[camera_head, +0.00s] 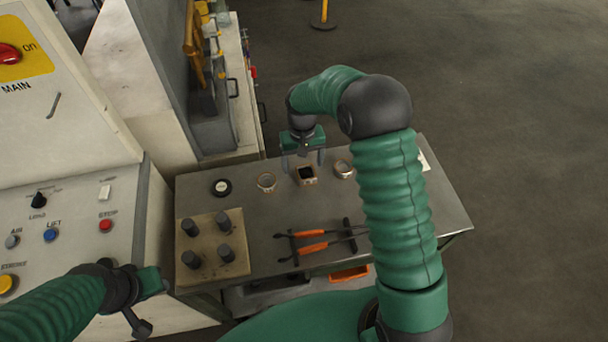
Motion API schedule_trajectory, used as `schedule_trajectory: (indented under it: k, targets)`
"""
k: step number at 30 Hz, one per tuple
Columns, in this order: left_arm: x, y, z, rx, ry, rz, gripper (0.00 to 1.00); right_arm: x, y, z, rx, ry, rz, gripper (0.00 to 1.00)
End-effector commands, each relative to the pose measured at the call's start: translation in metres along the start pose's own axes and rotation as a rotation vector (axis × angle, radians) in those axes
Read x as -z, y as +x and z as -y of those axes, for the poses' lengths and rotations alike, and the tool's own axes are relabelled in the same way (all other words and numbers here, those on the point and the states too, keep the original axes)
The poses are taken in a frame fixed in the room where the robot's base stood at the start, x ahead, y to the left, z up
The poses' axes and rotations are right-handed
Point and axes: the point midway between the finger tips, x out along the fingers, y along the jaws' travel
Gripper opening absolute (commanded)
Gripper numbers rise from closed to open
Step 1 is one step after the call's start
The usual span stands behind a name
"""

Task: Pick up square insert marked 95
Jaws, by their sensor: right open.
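A square insert (307,180) with a dark opening stands on the grey metal table near its back edge. Any marking on it is too small to read. My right gripper (303,161) is open, pointing down just above and behind the square insert, its fingers spread to either side. I cannot tell the exact height between them. My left gripper (150,302) is at the lower left, in front of the control panel and away from the insert. I cannot make out whether its fingers are apart.
A tan block with dark pegs (213,245) and orange-handled tongs on a rack (318,246) are nearer. The control panel (70,225) borders the left.

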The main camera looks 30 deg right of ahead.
Motion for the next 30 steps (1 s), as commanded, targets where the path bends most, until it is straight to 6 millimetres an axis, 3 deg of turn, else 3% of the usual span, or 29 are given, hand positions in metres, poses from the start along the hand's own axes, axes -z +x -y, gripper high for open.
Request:
schedule_trajectory:
  k: [3, 6, 13, 30]
  targets:
    - [0.001, -0.003, 0.000, 0.000, 0.000, 0.000, 0.36, 0.000, 0.026, -0.004, 0.003, 0.002, 0.007, 0.82]
    - [0.001, -0.003, 0.000, 0.000, 0.000, 0.000, 0.36, 0.001, 0.039, -0.006, 0.006, 0.002, 0.004, 0.82]
    - [0.001, -0.003, 0.000, 0.000, 0.001, 0.000, 0.36, 0.000, 0.041, -0.005, 0.004, 0.002, 0.001, 0.82]
    - [0.001, -0.003, 0.000, 0.000, 0.000, 0.000, 0.36, 0.001, 0.040, -0.005, 0.004, 0.002, 0.001, 0.09]
